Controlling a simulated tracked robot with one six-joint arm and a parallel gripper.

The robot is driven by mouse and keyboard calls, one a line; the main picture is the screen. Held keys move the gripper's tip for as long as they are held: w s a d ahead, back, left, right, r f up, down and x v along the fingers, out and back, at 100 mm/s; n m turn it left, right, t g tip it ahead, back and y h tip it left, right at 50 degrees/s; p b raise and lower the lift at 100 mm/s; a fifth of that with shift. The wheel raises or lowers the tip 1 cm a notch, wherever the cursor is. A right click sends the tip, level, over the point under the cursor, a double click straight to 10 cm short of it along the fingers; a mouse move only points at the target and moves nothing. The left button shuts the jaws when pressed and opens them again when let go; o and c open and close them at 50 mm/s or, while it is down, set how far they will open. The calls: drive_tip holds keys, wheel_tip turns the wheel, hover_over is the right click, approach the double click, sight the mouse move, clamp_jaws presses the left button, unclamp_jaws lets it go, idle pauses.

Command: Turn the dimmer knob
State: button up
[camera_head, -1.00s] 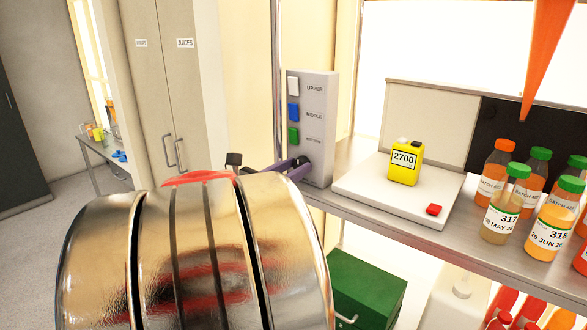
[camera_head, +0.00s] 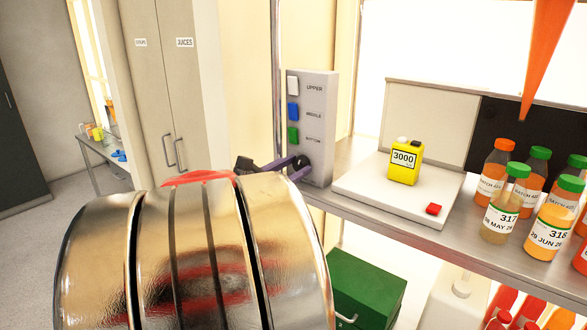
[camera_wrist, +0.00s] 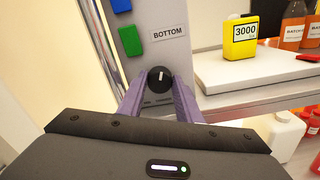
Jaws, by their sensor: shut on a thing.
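The dimmer knob is a small black round knob (camera_wrist: 160,79) with a white pointer line, low on the grey switch panel (camera_head: 319,113). In the wrist view the pointer stands close to upright. My gripper (camera_wrist: 160,88) has purple fingers, one on each side of the knob, shut on it.
Above the knob are white (camera_head: 293,86), blue (camera_head: 293,112) and green (camera_head: 294,135) buttons labelled UPPER, MIDDLE and BOTTOM. A white platform (camera_head: 375,199) with a red button (camera_head: 433,209) sits right of the panel. Several juice bottles (camera_head: 505,205) stand further right. A green box (camera_head: 365,290) is below.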

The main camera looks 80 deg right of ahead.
drive_tip(key=m, duration=0.5)
drive_tip(key=shift+s+m, duration=0.1)
drive_tip(key=shift+m, duration=0.2)
drive_tip(key=shift+f, duration=0.1)
drive_tip(key=o, duration=1)
drive_tip(key=shift+a, duration=0.1)
drive_tip(key=v, duration=1.3)
drive_tip(key=shift+w+a, duration=0.2)
drive_tip(key=shift+a, duration=0.1)
drive_tip(key=shift+f, duration=0.1)
